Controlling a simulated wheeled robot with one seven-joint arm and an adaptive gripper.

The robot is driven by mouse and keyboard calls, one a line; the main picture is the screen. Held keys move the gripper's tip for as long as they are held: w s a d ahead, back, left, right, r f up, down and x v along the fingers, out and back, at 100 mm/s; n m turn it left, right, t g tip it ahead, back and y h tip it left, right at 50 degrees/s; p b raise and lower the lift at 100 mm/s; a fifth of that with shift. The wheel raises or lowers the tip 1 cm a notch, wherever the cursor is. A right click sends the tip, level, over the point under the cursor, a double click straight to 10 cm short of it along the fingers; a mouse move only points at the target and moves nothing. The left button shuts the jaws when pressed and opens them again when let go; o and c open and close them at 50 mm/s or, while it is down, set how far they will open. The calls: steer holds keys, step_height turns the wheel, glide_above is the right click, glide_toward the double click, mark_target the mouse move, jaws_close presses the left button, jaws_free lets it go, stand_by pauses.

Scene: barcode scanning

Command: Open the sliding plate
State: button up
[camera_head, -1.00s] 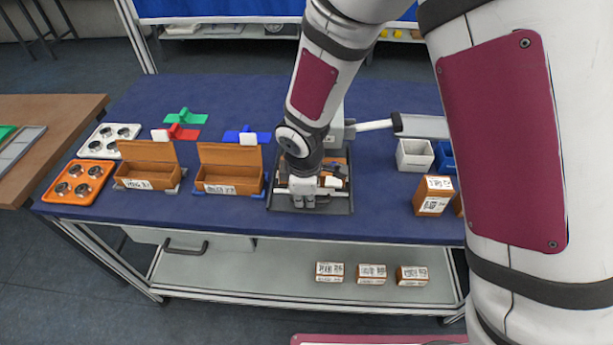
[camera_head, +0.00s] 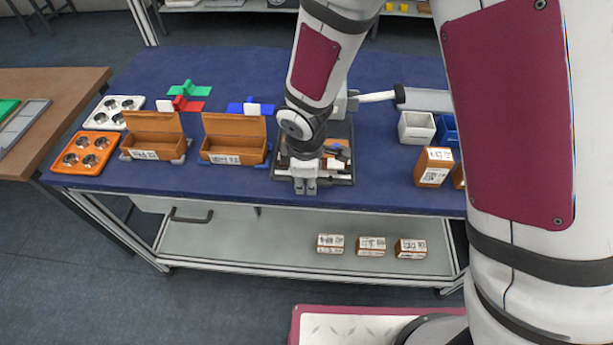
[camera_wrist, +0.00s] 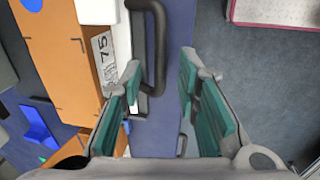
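What looks like the sliding plate's dark handle (camera_wrist: 157,45) shows in the wrist view, joined to a white part beside a brown box (camera_wrist: 75,50) with a printed label. My gripper (camera_wrist: 160,72) has its teal fingers apart, one on each side of the handle's line in the picture. No grip on it shows. In the head view my gripper (camera_head: 305,187) points down at the front edge of a dark tray fixture (camera_head: 345,182) near the table's front. My arm hides much of the fixture and the handle there.
Two open brown boxes (camera_head: 152,138) stand left of the fixture. An orange tray (camera_head: 62,166) and a white tray (camera_head: 95,122) with round metal parts lie further left. A white bin (camera_head: 416,129) and a brown box (camera_head: 433,167) stand right. Small boxes (camera_head: 371,246) sit on the lower shelf.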

step_height(320, 180, up, 12)
steer(key=s, duration=0.2)
steer(key=shift+f, duration=0.2)
stand_by(0.4)
steer(key=s+d+r+m+t, duration=0.2)
steer(key=s+d+r+m, duration=0.2)
steer(key=d+r+m, duration=0.75)
steer(key=s+d+r+m+t, duration=0.1)
steer(key=s+d+r+m, duration=0.5)
steer(key=s+d+r, duration=0.2)
steer(key=shift+s+d, duration=0.85)
steer(key=shift+s, duration=0.25)
